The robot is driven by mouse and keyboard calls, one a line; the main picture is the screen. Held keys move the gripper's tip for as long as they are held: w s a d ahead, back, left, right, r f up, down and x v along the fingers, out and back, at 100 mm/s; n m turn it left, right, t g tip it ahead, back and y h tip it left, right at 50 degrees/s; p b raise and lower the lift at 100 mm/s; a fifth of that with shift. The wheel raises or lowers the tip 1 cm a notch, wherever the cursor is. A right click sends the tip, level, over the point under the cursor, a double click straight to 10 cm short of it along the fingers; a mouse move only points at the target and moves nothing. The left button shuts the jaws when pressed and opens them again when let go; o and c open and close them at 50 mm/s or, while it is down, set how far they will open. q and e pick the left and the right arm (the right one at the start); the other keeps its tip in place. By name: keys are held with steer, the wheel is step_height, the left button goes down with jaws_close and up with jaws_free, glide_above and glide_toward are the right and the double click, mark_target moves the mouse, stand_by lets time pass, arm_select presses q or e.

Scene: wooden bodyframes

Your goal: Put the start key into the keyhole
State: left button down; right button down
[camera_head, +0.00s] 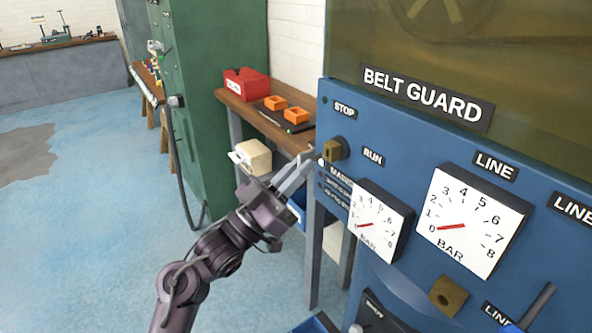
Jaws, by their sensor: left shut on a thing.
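A small brass-coloured piece (332,150), which looks like the start key, is at the tips of my left gripper (312,160). The gripper reaches in from the left and is shut on it. The piece is against or just in front of a dark round fitting (342,146) on the blue panel (405,140), between the STOP and RUN labels. The keyhole itself is hidden behind it, and I cannot tell whether the key is inside. My right gripper is not in view.
Two white gauges (470,222) (378,218) stand out from the panel, right of my left gripper. A brass block (448,296) sits lower down. A wooden bench (262,118) with a red box (245,84) and orange trays (287,108) is behind.

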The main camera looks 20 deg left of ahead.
arm_select(q)
steer(key=shift+p, duration=0.4)
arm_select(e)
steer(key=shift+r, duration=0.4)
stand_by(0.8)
arm_select(q)
steer(key=shift+w+d, duration=0.9)
steer(key=shift+w, duration=0.25)
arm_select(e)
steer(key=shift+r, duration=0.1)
arm_select(q)
steer(key=c, duration=1.5)
jaws_free()
steer(key=shift+o, duration=0.2)
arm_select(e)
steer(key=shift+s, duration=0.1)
